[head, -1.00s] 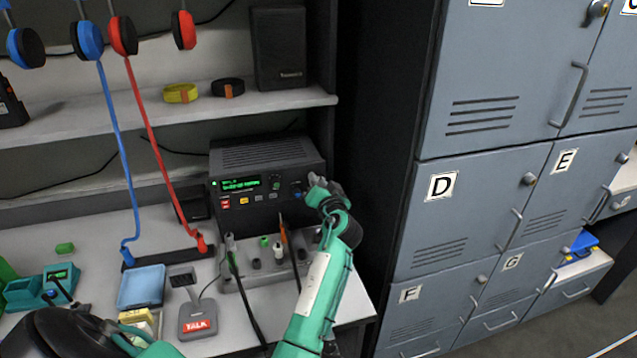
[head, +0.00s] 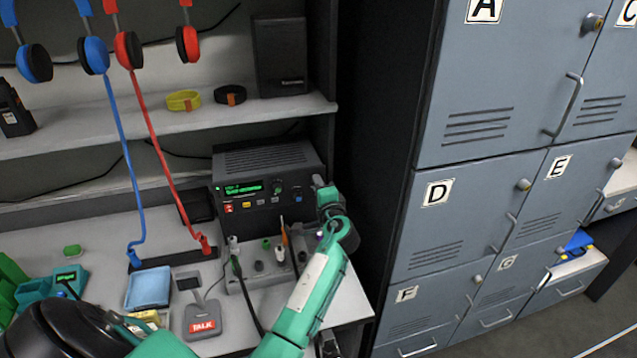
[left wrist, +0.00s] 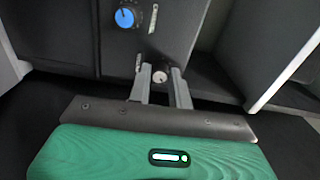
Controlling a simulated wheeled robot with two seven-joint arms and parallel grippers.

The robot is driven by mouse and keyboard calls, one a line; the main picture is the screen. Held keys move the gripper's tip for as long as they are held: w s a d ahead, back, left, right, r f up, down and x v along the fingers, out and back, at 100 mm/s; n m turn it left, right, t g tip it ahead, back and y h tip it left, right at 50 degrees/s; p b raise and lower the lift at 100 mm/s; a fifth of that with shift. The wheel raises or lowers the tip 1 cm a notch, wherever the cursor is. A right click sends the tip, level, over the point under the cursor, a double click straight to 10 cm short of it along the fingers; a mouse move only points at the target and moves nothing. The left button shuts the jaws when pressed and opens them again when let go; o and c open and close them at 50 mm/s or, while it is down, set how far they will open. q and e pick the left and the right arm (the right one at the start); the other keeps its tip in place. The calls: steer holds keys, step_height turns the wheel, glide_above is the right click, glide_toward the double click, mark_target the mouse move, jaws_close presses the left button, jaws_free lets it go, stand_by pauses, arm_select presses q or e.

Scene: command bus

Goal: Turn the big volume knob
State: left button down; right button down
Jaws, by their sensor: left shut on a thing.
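The black radio unit (head: 265,172) stands on the bench with a lit green display and small knobs on its front. My left gripper (head: 318,181) is at the right end of its front panel. In the left wrist view, the fingers (left wrist: 160,84) are on both sides of a small round knob (left wrist: 160,76) with a pale face, and are shut on it. I take this to be the volume knob; in the head view the gripper hides it. A blue knob (left wrist: 127,16) is above and left of it, clear of the fingers. My right gripper is not in view.
Below the radio is a grey panel (head: 245,275) with several upright plugs or knobs. A talk microphone base (head: 203,318) and a blue tray (head: 149,288) lie to its left. Headphones hang at upper left. Grey lockers (head: 470,215) stand on the right.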

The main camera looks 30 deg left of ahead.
arm_select(q)
steer(key=shift+m+p, duration=0.5)
steer(key=shift+m, duration=0.5)
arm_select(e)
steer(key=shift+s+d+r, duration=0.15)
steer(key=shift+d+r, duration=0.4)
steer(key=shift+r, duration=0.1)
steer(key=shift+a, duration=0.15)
arm_select(q)
steer(key=c, duration=1.3)
jaws_free()
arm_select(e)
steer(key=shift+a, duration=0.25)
arm_select(q)
steer(key=b+v, duration=0.3)
steer(key=v, duration=1)
steer(key=shift+s+d, duration=0.25)
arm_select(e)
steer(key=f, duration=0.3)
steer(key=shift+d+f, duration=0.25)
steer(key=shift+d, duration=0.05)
